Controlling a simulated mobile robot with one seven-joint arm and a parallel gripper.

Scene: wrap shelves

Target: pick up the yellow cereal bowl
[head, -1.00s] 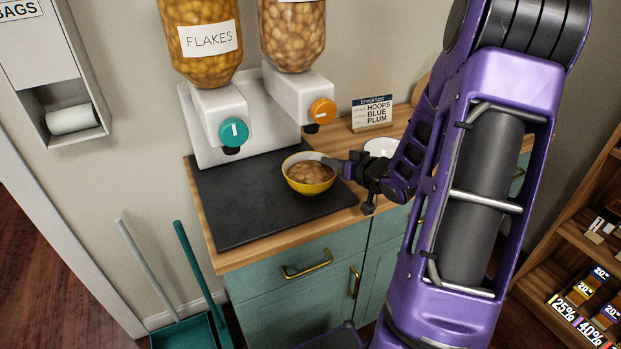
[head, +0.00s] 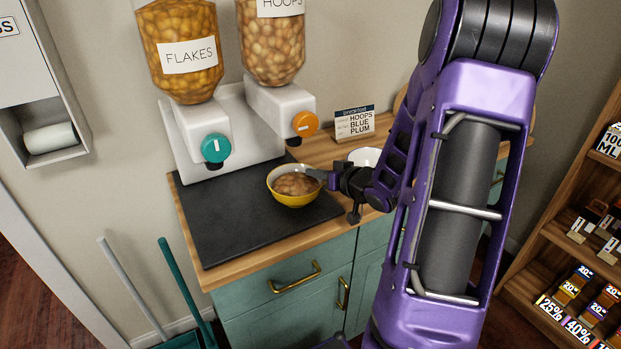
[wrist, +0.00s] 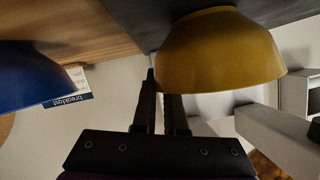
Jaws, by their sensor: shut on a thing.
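The yellow cereal bowl (head: 294,197) is filled with round brown cereal and sits over the dark mat (head: 228,222) on the counter; I cannot tell if it touches the mat. My gripper (head: 325,177) reaches in from the right and is shut on the bowl's right rim. In the wrist view, the yellow bowl (wrist: 218,52) shows above the fingers of my gripper (wrist: 162,85), which meet its wall at the left side. The inside finger is partly hidden by the bowl.
Two dispensers, flakes (head: 182,50) and hoops (head: 270,45), stand behind the mat. A blue bowl (wrist: 35,78) shows in the wrist view. Shelves (head: 575,215) stand at right.

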